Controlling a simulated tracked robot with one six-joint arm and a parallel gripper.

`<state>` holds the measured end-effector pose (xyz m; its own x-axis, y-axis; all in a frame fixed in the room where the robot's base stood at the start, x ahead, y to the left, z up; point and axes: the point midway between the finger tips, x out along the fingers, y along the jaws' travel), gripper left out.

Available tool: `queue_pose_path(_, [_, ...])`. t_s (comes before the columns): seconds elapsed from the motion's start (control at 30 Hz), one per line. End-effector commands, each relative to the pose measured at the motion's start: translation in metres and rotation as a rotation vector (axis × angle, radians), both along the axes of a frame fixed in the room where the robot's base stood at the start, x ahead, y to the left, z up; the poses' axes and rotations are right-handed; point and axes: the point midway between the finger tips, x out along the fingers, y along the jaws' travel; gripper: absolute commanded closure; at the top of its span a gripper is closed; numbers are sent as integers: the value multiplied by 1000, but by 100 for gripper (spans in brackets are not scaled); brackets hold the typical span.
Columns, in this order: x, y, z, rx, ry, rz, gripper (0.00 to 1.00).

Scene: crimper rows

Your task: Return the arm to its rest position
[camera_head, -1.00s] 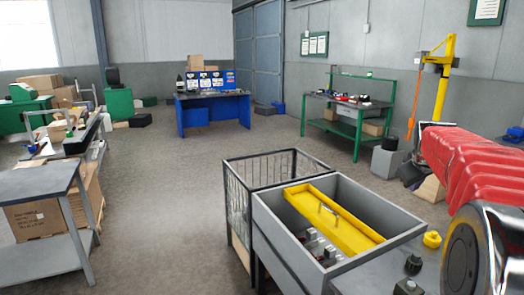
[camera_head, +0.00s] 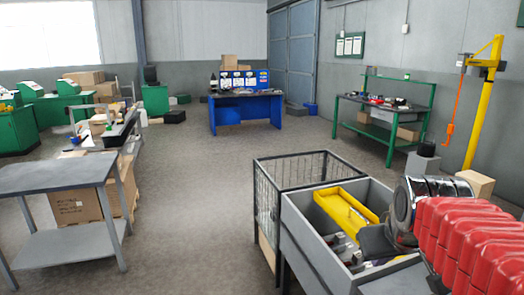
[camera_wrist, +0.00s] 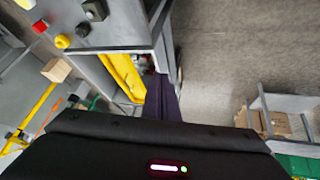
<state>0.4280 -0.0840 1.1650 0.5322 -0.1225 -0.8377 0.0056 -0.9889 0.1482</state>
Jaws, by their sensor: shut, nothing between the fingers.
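My gripper shows from behind in the wrist view, with its dark narrow fingers (camera_wrist: 161,92) together and nothing between them. In the head view my arm, with a red sleeve and shiny metal joint, reaches in from the right. A dark part of the arm's end (camera_head: 378,243) hangs over the right side of the grey bin (camera_head: 318,252) and hides part of it. Whether it touches the bin cannot be told. A yellow tray (camera_head: 345,208) lies in the bin; it also shows in the wrist view (camera_wrist: 122,72).
A wire cage (camera_head: 268,195) adjoins the bin. A grey side table (camera_head: 55,175) stands at left, a blue bench (camera_head: 245,110) and a green bench (camera_head: 385,118) behind. A yellow crane post (camera_head: 479,125) stands at right. The middle floor is open.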

Motion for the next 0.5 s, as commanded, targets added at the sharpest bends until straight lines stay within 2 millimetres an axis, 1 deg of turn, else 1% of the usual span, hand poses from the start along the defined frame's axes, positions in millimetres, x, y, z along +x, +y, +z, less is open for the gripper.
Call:
queue_pose_path(0.03, [-13, 12, -5, 14, 3, 4, 100])
queue_pose_path(0.2, [-54, 42, -28, 63, 23, 1, 100])
queue_pose_path(0.4, [-101, 70, -59, 117, 49, -3, 100])
queue_pose_path(0.5, [-118, 78, -71, 135, 59, -6, 100])
